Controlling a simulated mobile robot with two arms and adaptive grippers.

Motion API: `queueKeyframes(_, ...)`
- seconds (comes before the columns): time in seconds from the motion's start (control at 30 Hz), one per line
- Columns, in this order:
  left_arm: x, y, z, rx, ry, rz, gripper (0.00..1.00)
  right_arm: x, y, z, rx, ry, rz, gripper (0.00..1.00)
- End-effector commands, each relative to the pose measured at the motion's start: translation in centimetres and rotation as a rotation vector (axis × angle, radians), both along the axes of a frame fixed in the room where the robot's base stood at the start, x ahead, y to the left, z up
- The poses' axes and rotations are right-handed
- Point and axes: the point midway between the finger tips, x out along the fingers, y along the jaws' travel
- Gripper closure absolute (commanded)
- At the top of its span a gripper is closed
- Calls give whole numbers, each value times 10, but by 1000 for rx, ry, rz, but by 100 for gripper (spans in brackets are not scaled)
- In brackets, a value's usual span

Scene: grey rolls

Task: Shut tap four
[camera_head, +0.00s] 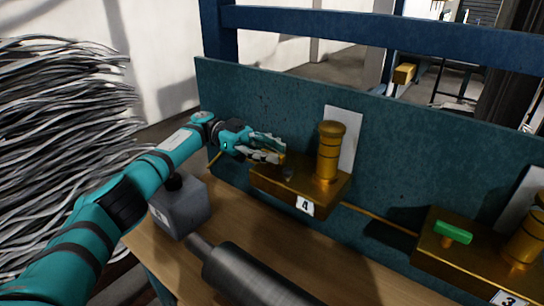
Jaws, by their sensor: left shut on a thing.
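Tap four (274,184) is a brass block with a white label "4" (305,206) on its front and a tall brass cylinder (328,150) on its right part. It stands on the wooden bench against the blue-green back panel. My left gripper (280,152) reaches in from the left, above the left part of the block. Its fingers are closed around tap four's handle, which they mostly hide, so I cannot tell how the handle is turned. My right gripper is not in view.
A second brass tap block (462,268), labelled "3", with a green handle (453,232), stands at the right. A dark metal cylinder (250,277) lies at the front of the bench. A grey box (180,208) sits left of tap four. Grey strands (65,150) pile up at the far left.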

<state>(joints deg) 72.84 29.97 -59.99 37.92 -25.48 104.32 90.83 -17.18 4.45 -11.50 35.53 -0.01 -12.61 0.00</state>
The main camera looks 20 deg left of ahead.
Motion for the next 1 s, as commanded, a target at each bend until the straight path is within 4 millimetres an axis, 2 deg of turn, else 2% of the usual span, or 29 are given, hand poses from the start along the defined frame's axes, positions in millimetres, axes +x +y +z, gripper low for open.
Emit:
queueKeyframes(0.2, 0, 0, 0, -1, 0, -1, 100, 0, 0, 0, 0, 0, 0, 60)
queueKeyframes(0.23, 0, 0, 0, -1, 0, -1, 84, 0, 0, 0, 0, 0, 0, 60)
queueKeyframes(0.4, 0, 0, 0, -1, 0, 0, 64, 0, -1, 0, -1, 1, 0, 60)
queueKeyframes(0.73, 0, 0, 6, -1, -2, 0, 64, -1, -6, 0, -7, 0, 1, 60)
queueKeyframes(0.87, 0, 0, 25, -1, -6, -1, 64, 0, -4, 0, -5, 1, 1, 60)
queueKeyframes(1.0, 0, 0, 53, -1, -5, -1, 64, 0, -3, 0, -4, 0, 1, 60)
